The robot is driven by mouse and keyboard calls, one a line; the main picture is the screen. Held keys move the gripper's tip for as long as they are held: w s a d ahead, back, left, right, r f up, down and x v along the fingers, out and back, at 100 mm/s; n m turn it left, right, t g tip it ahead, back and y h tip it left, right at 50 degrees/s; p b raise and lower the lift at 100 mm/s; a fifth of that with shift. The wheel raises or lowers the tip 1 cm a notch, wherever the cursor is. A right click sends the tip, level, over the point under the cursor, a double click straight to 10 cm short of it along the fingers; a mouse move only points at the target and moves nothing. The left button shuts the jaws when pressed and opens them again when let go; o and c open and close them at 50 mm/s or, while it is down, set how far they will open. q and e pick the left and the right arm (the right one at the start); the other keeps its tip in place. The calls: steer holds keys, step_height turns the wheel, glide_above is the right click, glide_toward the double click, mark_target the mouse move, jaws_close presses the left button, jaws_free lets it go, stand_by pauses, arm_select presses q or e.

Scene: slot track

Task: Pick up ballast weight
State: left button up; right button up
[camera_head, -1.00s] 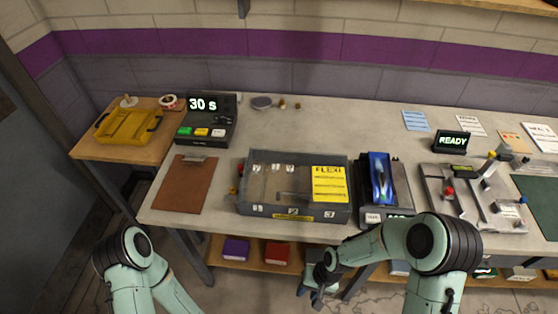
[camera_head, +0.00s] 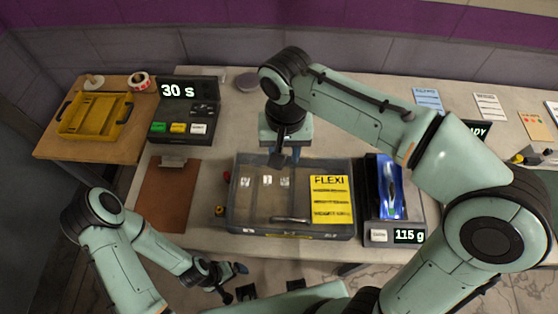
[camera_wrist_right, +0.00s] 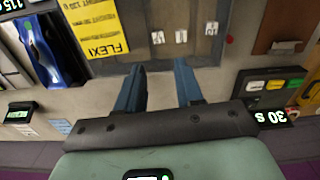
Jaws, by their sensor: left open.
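I cannot make out a ballast weight for certain in the present views; the small brass pieces seen earlier at the back of the table are hidden behind my right arm. My right gripper (camera_head: 282,152) points down at the back edge of the grey tray. In the right wrist view its two blue fingers (camera_wrist_right: 158,88) stand apart with nothing between them. My left gripper (camera_head: 236,281) is open and empty, low in front of the table. A blue car (camera_head: 385,185) sits on the scale (camera_head: 378,236), which reads 115 g.
The grey compartment tray (camera_head: 250,226) holds a yellow FLEXI card (camera_head: 331,200). A brown clipboard (camera_head: 165,200) lies to its left. A timer box (camera_head: 185,110) showing 30 s and a yellow bin (camera_head: 94,116) stand farther left. Bare tabletop lies left of the tray's back.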

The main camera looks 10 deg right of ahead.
steer(key=b, duration=0.1)
glide_above(284, 182)
steer(key=f, duration=0.7)
steer(key=shift+s, duration=0.35)
steer(key=shift+w+f, duration=0.15)
steer(key=shift+f, duration=1.45)
steer(key=shift+w+f, duration=0.1)
steer(key=shift+f, duration=1.45)
arm_select(q)
steer(key=shift+s+f, duration=0.9)
steer(key=shift+f, duration=0.05)
arm_select(e)
jaws_close()
